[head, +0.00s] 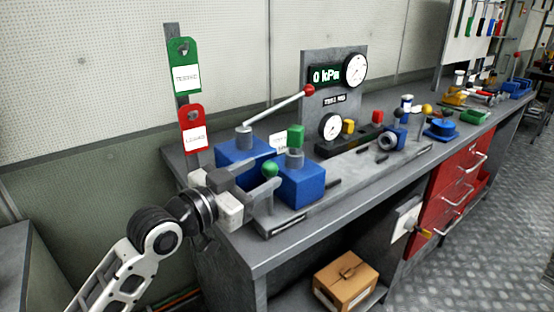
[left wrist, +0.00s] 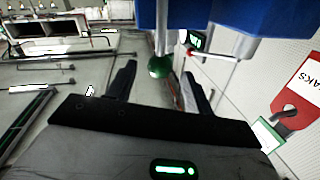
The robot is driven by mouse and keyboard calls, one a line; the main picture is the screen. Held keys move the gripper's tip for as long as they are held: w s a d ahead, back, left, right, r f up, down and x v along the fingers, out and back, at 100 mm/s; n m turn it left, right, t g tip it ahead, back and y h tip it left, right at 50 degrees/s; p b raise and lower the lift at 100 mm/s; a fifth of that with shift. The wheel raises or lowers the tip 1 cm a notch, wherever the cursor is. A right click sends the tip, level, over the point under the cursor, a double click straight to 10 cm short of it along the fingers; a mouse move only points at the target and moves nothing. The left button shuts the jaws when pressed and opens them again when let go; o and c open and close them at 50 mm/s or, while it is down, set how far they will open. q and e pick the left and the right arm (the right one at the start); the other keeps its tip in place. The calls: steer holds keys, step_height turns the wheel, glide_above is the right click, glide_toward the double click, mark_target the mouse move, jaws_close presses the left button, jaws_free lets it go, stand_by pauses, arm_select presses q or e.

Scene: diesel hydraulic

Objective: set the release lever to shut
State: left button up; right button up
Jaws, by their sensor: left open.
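The release lever is a short grey lever with a green ball knob (head: 271,170), at the front of the blue pump block (head: 301,184) on the bench. My left gripper (head: 258,184) is open, with its fingers close around the lever's knob. In the left wrist view the green knob (left wrist: 158,68) shows between and slightly beyond the two open fingertips (left wrist: 159,82). I cannot tell whether either finger touches it. The lever's lower part is partly hidden in the head view. My right gripper is not in view.
A long pump handle with a red knob (head: 309,90) rises behind. A gauge panel (head: 333,75) reads 0 kPa. Green (head: 184,66) and red (head: 193,128) tags hang on a post at left. Several tools and parts lie along the bench (head: 262,249). A cardboard box (head: 345,282) is below.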

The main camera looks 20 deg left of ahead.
arm_select(q)
steer(key=x, duration=0.6)
jaws_close()
